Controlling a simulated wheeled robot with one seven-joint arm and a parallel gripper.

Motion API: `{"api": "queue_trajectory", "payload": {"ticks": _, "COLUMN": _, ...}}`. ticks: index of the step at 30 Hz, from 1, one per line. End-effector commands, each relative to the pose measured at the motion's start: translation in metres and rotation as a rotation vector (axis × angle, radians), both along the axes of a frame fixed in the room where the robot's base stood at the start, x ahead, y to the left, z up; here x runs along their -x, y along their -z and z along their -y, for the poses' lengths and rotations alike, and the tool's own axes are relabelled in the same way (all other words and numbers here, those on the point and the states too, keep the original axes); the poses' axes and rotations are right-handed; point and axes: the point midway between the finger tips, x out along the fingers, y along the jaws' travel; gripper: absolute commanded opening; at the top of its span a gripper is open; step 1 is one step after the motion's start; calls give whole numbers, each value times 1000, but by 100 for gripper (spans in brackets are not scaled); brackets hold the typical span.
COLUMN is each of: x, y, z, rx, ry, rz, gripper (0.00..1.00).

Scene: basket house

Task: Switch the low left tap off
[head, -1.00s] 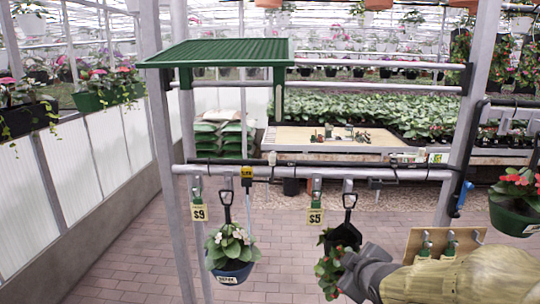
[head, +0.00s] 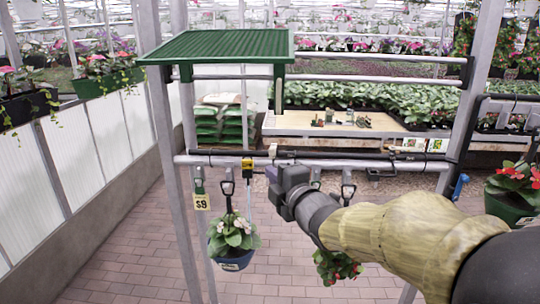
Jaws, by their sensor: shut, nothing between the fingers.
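A black pipe (head: 340,155) runs along the grey crossbar in the head view. A small pale fitting (head: 272,150) sits on it, just above my gripper; it may be the tap, but it is too small to read its handle. A yellow tag-like piece (head: 248,163) hangs on the bar just left of it. My gripper (head: 273,177) is shut and empty, in front of the crossbar and just below the pale fitting. It hides part of the bar; I cannot tell whether it touches anything.
A red-flowered plant (head: 336,266) hangs below my arm. A green slatted roof (head: 225,47) is above. A potting bench (head: 310,131) stands behind the bar.

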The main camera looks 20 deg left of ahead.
Motion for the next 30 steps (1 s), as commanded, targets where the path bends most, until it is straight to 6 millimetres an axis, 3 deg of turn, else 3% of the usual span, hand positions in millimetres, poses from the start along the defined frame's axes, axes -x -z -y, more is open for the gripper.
{"api": "queue_trajectory", "payload": {"ticks": 18, "x": -59, "y": -2, "z": -59, "rx": 1, "ry": 0, "rz": -1, "gripper": 0}}
{"api": "queue_trajectory", "payload": {"ticks": 30, "x": -92, "y": 0, "z": -38, "rx": 0, "ry": 1, "rz": -1, "gripper": 0}}
